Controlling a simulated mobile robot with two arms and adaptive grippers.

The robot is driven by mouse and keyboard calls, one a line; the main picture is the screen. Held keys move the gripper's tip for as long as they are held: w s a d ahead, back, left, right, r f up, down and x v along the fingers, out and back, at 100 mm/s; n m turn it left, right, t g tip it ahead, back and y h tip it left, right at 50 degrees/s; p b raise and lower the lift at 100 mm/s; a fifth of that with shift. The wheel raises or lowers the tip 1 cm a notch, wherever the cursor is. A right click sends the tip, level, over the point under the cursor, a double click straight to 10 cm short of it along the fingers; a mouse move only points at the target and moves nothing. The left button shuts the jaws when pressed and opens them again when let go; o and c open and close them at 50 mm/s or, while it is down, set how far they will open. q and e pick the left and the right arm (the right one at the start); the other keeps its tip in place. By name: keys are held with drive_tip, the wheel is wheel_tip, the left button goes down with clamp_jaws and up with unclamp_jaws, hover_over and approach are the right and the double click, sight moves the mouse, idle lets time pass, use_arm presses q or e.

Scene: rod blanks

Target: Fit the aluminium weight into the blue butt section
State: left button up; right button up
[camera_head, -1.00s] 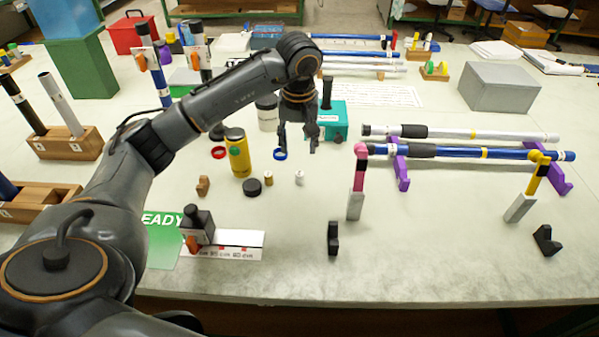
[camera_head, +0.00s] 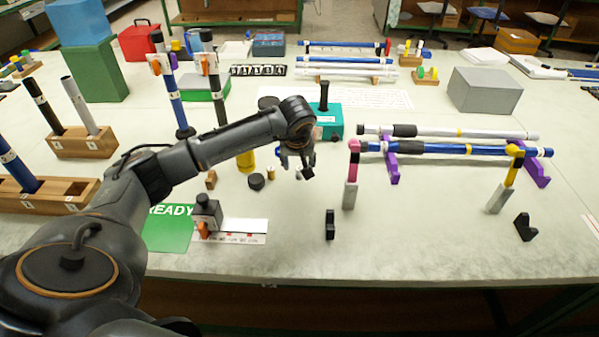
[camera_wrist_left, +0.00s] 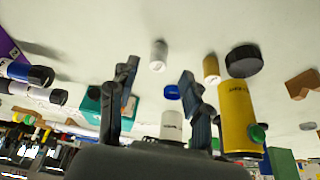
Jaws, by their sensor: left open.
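My left gripper (camera_head: 302,174) is open over the table in the head view. In the left wrist view its two fingers (camera_wrist_left: 150,95) stand apart with nothing between their tips. The aluminium weight (camera_wrist_left: 158,55), a small silver cylinder, stands on the table just beyond the fingertips, in line with the gap. In the head view the gripper largely hides it. The blue butt section (camera_head: 460,149) seems to be the blue tube with a black grip lying across purple stands at the right; its dark end also shows in the left wrist view (camera_wrist_left: 40,75). My right gripper is not in view.
A brass cylinder (camera_head: 271,172) and black disc (camera_head: 256,181) stand left of the gripper. The yellow bottle (camera_wrist_left: 238,115) is close beside the fingers, with a blue ring (camera_wrist_left: 172,92) nearby. A teal box (camera_head: 327,128) stands behind.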

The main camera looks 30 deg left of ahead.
sight(300, 168)
use_arm(q)
drive_tip(key=p+x, duration=0.1)
drive_tip(key=x, duration=0.2)
drive_tip(key=shift+w+f, duration=0.3)
drive_tip(key=shift+w, duration=0.05)
drive_tip(key=shift+w+a+f, duration=0.1)
drive_tip(key=shift+f, duration=0.3)
clamp_jaws()
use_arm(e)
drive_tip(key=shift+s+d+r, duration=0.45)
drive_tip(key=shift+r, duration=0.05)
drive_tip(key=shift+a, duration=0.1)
